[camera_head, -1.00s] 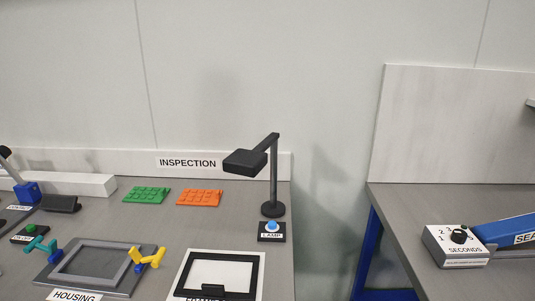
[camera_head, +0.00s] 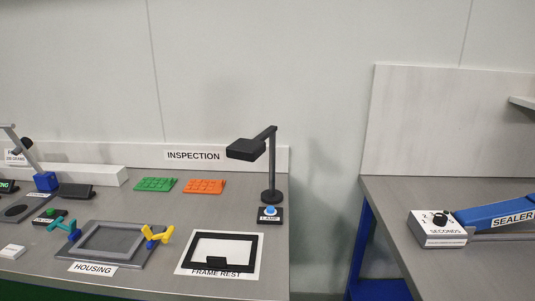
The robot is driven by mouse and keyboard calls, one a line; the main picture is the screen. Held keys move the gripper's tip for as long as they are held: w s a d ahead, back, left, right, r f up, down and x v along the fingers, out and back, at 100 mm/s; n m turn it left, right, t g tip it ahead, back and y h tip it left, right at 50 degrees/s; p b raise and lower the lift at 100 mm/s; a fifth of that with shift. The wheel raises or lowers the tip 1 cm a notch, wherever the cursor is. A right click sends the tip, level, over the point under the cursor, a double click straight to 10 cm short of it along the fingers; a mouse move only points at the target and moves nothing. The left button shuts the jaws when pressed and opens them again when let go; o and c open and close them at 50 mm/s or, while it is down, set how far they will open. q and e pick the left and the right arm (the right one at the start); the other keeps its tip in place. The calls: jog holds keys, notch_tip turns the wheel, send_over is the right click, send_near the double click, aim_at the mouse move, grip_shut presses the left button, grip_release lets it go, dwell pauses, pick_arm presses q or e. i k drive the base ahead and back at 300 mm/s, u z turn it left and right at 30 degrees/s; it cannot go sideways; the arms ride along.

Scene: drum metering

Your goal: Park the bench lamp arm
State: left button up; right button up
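The bench lamp (camera_head: 271,165) stands at the back right corner of the left bench. It has a dark upright post on a round base. Its arm (camera_head: 264,134) runs from the post top toward the front left and ends in a flat dark head (camera_head: 246,149). The head hangs above the bench, to the right of the orange plate. A lamp button box (camera_head: 270,215) with a blue button sits in front of the base. Neither of my grippers is in view.
Green (camera_head: 156,184) and orange (camera_head: 204,187) plates lie behind the housing fixture (camera_head: 110,242) and the frame rest (camera_head: 221,253). A gap separates this bench from the right bench (camera_head: 385,203), which holds a sealer (camera_head: 495,214) and a seconds dial box (camera_head: 437,229).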

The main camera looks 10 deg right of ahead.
aim_at(244, 149)
jog(key=u, duration=1.6)
jog(key=k, duration=0.1)
jog(key=z, duration=2.6)
jog(key=i, duration=0.6)
jog(key=u, duration=0.8)
